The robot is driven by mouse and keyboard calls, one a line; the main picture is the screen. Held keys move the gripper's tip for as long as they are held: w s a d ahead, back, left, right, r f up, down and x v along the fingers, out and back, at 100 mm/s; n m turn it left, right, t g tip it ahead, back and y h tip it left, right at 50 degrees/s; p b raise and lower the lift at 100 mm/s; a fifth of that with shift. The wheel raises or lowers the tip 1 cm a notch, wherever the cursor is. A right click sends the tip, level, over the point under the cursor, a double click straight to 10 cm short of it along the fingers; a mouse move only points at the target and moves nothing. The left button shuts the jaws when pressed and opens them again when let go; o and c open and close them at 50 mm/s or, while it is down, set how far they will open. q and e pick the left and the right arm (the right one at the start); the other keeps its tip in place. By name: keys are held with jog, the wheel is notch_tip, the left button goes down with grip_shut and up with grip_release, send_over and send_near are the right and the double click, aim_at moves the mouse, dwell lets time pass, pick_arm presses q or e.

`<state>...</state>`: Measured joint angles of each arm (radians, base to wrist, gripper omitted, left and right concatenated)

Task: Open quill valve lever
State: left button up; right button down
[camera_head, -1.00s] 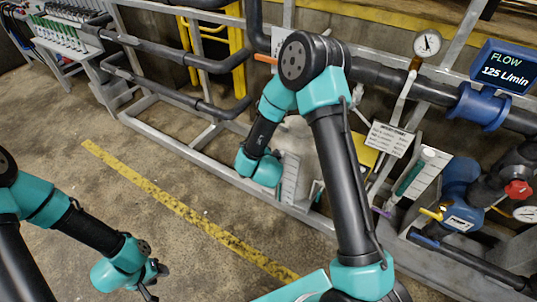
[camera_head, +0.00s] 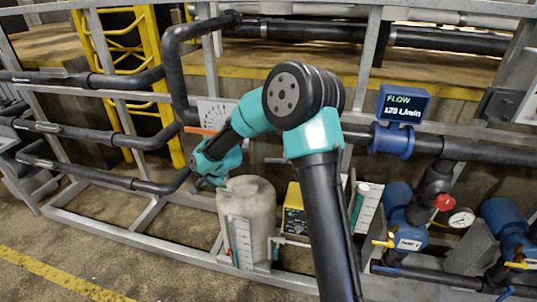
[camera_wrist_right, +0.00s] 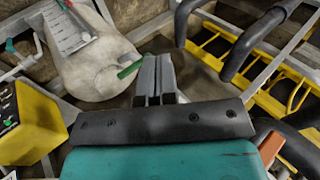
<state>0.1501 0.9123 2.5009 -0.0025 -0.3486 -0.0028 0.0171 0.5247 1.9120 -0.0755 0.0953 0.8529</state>
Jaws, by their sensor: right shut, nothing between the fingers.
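No label naming a quill valve is legible, so I cannot tell for sure which lever it is. An orange lever (camera_head: 199,131) sticks out to the left on the pipework, in front of a white plate with dial marks (camera_head: 215,113). An orange piece, probably this lever, shows at the right of the right wrist view (camera_wrist_right: 271,149). My right gripper (camera_head: 213,184) is at the top left of the pale tank, below the orange lever and apart from it. Its fingers (camera_wrist_right: 158,78) are shut and empty. My left gripper is out of view.
The pale tank (camera_head: 246,192) stands below my right forearm; a green piece (camera_wrist_right: 131,69) shows near the fingertips. A yellow box (camera_head: 294,212) stands right of it. Yellow-handled valves (camera_head: 385,243), a red knob (camera_head: 443,202) and a gauge (camera_head: 461,218) are further right.

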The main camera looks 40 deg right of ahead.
jog(key=s+d+r+g+h, duration=0.2)
jog(key=s+d+r+g, duration=0.15)
jog(key=d+r, duration=0.65)
notch_tip(320, 180, up, 10)
jog(key=g+h, duration=0.2)
jog(key=h, duration=0.2)
send_over(276, 159)
jog(key=w+a, duration=0.1)
jog(key=a, duration=0.4)
jog(key=shift+d+f+m, duration=0.15)
jog(key=shift+f+m, duration=0.05)
jog(key=shift+m, duration=0.1)
jog(key=s+x, duration=0.1)
jog(key=x, duration=1.2)
jog(key=shift+f, duration=0.55)
